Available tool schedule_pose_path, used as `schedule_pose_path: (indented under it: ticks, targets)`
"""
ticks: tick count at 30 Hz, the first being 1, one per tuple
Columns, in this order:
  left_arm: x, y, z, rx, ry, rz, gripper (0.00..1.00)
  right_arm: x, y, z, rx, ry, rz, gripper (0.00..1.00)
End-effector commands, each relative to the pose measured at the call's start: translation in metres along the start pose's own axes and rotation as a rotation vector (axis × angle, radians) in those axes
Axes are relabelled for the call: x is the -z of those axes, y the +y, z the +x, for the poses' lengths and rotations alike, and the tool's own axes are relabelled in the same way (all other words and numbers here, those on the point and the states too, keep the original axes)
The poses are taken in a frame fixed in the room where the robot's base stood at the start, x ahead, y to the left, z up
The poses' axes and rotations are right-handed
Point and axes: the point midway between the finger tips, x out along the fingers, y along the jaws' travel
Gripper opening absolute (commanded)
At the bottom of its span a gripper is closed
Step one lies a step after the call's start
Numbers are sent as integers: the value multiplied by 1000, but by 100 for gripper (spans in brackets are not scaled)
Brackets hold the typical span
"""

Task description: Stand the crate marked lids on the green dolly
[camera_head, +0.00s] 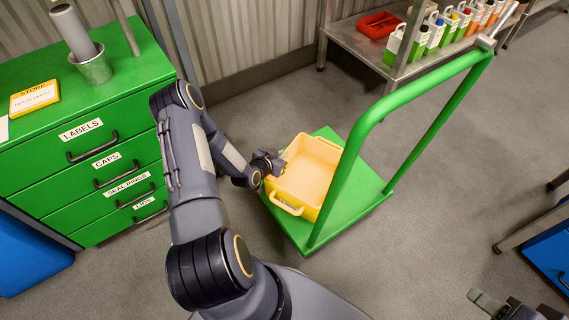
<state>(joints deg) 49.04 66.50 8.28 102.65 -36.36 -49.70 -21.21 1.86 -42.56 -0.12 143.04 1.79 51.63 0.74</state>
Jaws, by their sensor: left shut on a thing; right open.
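A yellow crate (304,175) is on the green dolly (359,201), toward the left part of its platform. The crate looks empty and upright; no marking on it can be read from here. My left gripper (278,162) is shut on the crate's left edge. Whether the crate's base rests fully on the platform is hard to tell from above. My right gripper (484,301) is at the lower right corner, open and empty, well apart from the crate.
The dolly's green push handle (352,150) rises at its right side. A green drawer cabinet (89,140) stands at left. Blue bins show at both sides. Grey floor surrounds the dolly.

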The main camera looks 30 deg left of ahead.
Motion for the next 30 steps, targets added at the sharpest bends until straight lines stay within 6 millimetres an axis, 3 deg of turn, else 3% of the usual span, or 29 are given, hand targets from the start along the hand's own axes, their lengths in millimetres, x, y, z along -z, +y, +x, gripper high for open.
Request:
schedule_pose_path:
  ticks: [11,15,28,30]
  targets:
    - [-12,2,31,-2,4,-1,0,-5,5,11,0,0,0,45]
    - [-34,1,40,0,2,-2,0,-10,9,20,0,0,0,45]
    - [-39,1,44,-1,4,-1,0,-12,11,24,0,0,0,45]
    - [-39,1,43,-1,0,1,15,-11,10,22,0,0,0,45]
